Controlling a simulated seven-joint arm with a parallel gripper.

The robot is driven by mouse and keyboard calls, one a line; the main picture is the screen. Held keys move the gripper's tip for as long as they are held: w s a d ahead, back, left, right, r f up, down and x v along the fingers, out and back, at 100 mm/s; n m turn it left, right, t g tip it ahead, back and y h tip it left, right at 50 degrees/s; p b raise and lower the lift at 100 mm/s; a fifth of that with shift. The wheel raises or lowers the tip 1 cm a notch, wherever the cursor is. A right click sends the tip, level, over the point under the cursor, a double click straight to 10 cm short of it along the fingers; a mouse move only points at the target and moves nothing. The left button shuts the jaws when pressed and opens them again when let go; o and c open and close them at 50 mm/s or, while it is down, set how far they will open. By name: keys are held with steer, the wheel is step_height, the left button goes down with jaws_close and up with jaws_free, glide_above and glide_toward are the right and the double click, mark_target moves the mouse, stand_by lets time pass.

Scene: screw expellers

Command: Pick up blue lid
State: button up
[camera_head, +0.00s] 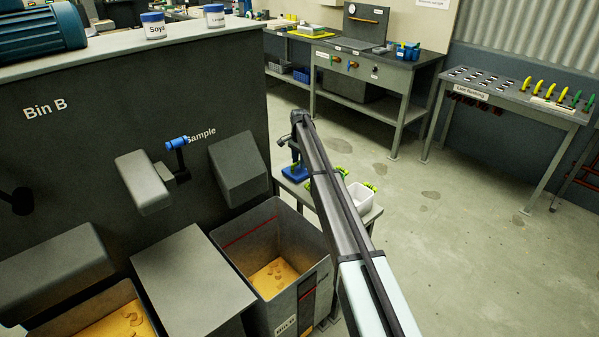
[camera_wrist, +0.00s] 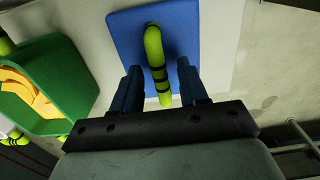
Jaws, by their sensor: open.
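The blue lid (camera_wrist: 128,38) is a flat blue plate in the wrist view, with a yellow-green bar handle (camera_wrist: 155,55) ringed in black. My gripper (camera_wrist: 159,70) is open over it, one finger on each side of the handle. I cannot tell whether the fingers touch the lid. In the head view the blue lid (camera_head: 295,173) lies on a small table, and my gripper (camera_head: 289,158) is just above it. My arm hides part of the table there.
A green container (camera_wrist: 60,75) with yellow contents is left of the lid. A white tub (camera_head: 362,197) stands on the same small table. A grey bin (camera_head: 300,235) with yellow material is in front. Open floor lies to the right.

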steer(key=shift+f, duration=0.7)
jaws_close()
